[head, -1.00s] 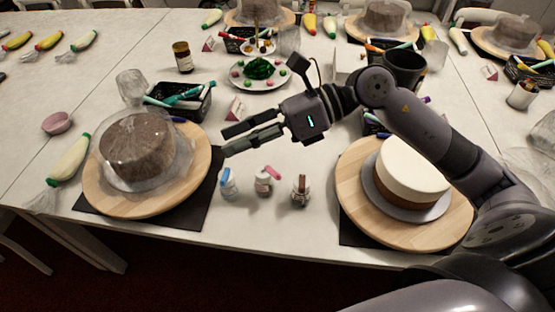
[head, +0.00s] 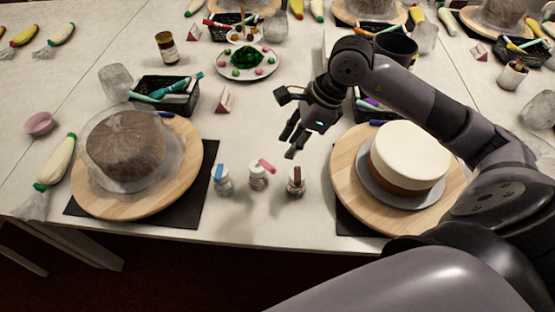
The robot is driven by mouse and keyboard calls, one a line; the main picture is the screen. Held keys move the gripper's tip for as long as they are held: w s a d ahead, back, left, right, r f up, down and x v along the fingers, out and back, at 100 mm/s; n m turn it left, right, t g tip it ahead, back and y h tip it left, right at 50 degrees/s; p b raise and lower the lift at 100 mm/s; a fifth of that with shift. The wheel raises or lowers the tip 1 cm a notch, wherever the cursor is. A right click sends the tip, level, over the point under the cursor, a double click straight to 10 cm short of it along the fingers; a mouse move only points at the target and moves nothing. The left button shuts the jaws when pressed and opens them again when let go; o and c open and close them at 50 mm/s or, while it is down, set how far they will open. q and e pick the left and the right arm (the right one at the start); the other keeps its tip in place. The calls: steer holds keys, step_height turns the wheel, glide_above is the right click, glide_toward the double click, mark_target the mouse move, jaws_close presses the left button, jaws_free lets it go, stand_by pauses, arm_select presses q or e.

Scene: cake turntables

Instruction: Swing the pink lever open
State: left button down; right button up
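The pink lever (head: 266,165) sits on top of the middle one of three small bottles, a clear bottle (head: 258,179) standing on the white table. It lies slanted across the bottle's top, its end pointing right. My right gripper (head: 291,142) is above and slightly right of the lever, apart from it. Its fingers point down and left, with a gap between them and nothing held. My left gripper is not in view.
A blue-topped bottle (head: 222,178) stands left of the middle one and a brown-topped bottle (head: 296,181) right. Wooden turntables with cakes flank them, the left (head: 192,178) and the right (head: 343,180). A pink card (head: 224,100) stands behind.

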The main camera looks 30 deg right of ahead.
mark_target(274, 168)
steer(key=p+x, duration=0.1)
steer(key=x, duration=0.7)
steer(key=shift+a+f, duration=0.15)
steer(key=shift+f, duration=0.15)
steer(key=shift+c, duration=0.6)
jaws_close()
